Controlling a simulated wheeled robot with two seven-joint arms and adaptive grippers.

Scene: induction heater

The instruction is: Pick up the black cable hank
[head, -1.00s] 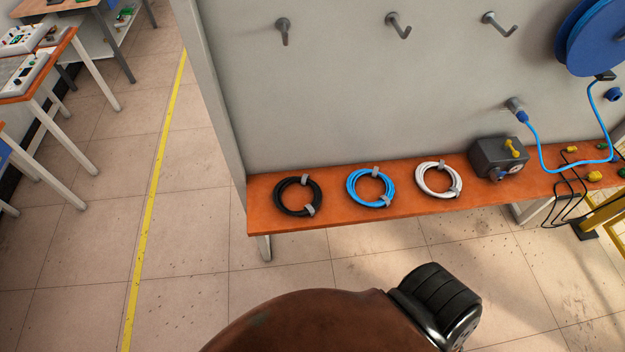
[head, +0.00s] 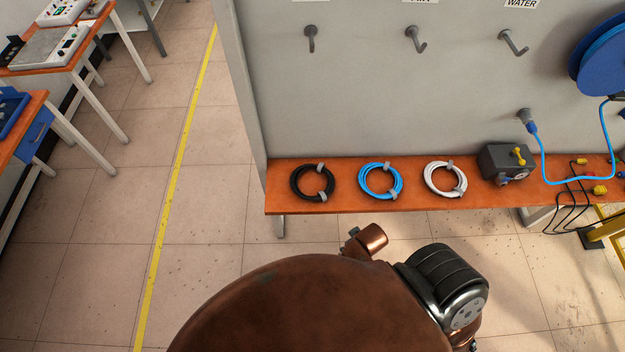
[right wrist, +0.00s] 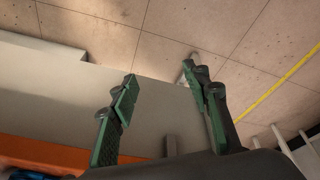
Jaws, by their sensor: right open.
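The black cable hank (head: 312,182) lies flat at the left end of the orange shelf (head: 345,203), bound with two grey ties, in the head view. My right gripper (right wrist: 165,90) shows in the right wrist view with its two green-padded fingers spread apart and nothing between them. That view has the shelf's orange edge (right wrist: 40,152) at lower left, and the black hank cannot be made out there. In the head view my arm's brown and black links are below the shelf, and neither gripper's fingers show.
A blue cable hank (head: 381,181) and a white one (head: 446,179) lie to the right on the shelf, then a dark grey box (head: 507,162). Hooks (head: 311,38) project from the grey panel above. Open floor with a yellow line (head: 180,165) is at left.

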